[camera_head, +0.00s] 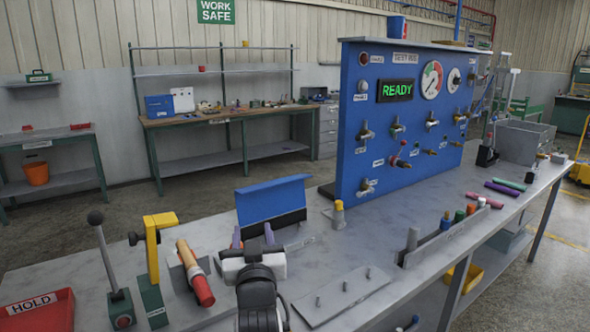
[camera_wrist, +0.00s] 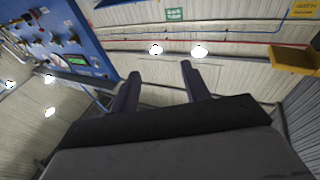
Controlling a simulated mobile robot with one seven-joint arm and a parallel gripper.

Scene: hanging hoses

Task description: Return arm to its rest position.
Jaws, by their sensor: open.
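My gripper (camera_head: 253,238) is above the near middle of the grey bench in the head view, in front of a blue angled panel. In the wrist view my gripper (camera_wrist: 158,80) shows two dark fingers spread apart with nothing between them. The wrist view looks toward the far wall and the ceiling-side pipes, with the room strongly tilted. My arm comes up from the bottom of the head view; most of it is out of sight.
A blue test panel (camera_head: 400,120) with a green READY display stands on the grey bench (camera_head: 210,235). A red HOLD tray (camera_head: 40,312) is at the front left. A flat plate with pegs (camera_head: 343,297) lies to the right.

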